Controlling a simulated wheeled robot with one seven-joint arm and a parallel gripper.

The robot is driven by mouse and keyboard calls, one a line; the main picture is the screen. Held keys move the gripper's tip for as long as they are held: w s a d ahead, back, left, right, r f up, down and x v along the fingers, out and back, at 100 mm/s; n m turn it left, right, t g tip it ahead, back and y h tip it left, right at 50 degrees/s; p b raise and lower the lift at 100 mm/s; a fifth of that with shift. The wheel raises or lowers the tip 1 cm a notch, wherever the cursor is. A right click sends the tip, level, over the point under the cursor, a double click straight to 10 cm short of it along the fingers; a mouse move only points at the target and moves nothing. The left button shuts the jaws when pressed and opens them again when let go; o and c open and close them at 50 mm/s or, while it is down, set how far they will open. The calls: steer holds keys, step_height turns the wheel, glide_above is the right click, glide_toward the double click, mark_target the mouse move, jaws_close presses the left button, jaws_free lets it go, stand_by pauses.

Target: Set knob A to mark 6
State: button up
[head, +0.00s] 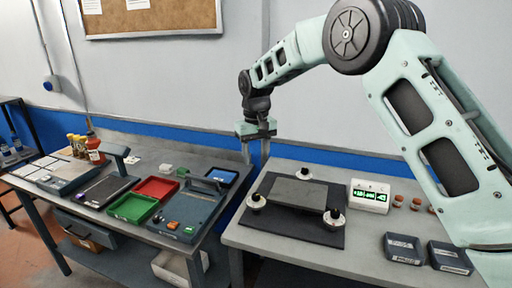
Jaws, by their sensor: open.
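Three round pale dials with dark knobs sit around a grey plate (297,191) on a dark mat (288,225) on the right bench. One dial is at the left (256,201), one at the back (304,173) and one at the front right (334,218). Their letters and marks are too small to read, so I cannot tell which is knob A. My gripper (256,158) is open and empty, pointing down. In the picture it is behind and left of the dials, apart from them.
A white box with a green display (370,196) stands right of the mat. Several small brown items (398,201) and two dark boxes (404,248) lie farther right. The left bench holds a red tray (156,188), a green tray (132,208) and bottles. A gap separates the benches.

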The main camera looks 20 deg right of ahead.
step_height(320, 180, up, 4)
steer(key=shift+f, duration=0.15)
stand_by(0.3)
